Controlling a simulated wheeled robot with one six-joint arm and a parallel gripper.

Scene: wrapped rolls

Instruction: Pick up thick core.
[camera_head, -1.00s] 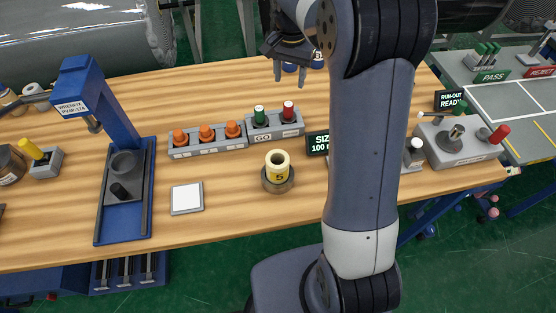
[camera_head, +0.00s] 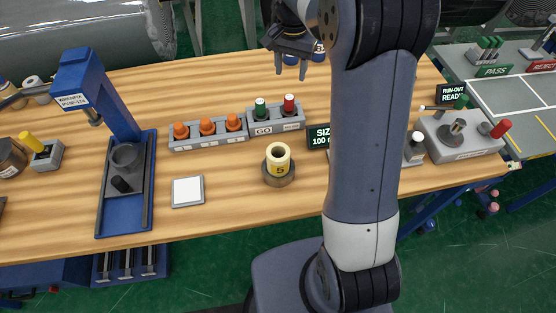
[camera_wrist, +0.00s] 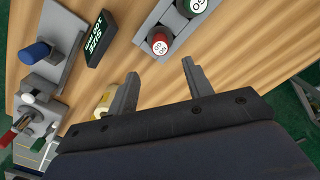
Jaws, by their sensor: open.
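The thick core is a cream-yellow hollow cylinder (camera_head: 278,158) marked 5. It stands upright on a round dark base on the wooden table, at the middle of the head view. In the wrist view a yellow part of it (camera_wrist: 104,103) shows at the left finger, mostly hidden behind that finger. My gripper (camera_head: 291,70) is open and empty, above the back of the table, behind and apart from the core. In the wrist view its two fingers (camera_wrist: 158,85) are spread, with bare wood between them.
Behind the core stands a block with green and red plugs (camera_head: 275,116), beside a row of orange plugs (camera_head: 207,131). A size display (camera_head: 319,137) is right of the core. A blue press (camera_head: 125,150) and a white pad (camera_head: 187,191) are left. Bare wood lies around the core.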

